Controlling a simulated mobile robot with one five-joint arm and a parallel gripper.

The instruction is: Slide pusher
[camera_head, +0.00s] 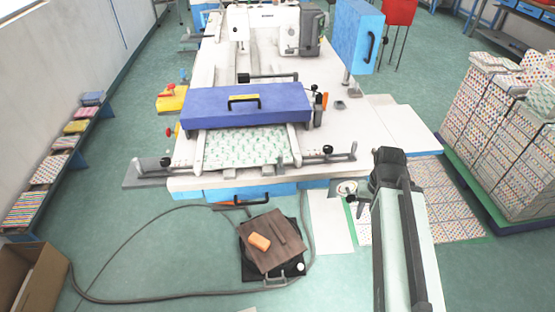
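A long purple-blue block (205,106) lies across the sewing table. It has a black handle (243,100) with a yellow label on its top. It looks like the pusher, though nothing in view names it so. Its front edge lies over a green-patterned cloth panel (240,150) between two pale side rails. My arm rises at the lower right, well to the right of the block and apart from it. My gripper (352,198) seems to be the small dark part left of the arm's elbow, near the table's front edge. Its fingers are too small to tell open from shut.
A blue box (357,35) with a handle stands at the table's back right. A pedal with a brown plate (272,245) and a cable lie on the floor. Stacked patterned cloth (500,130) stands at right.

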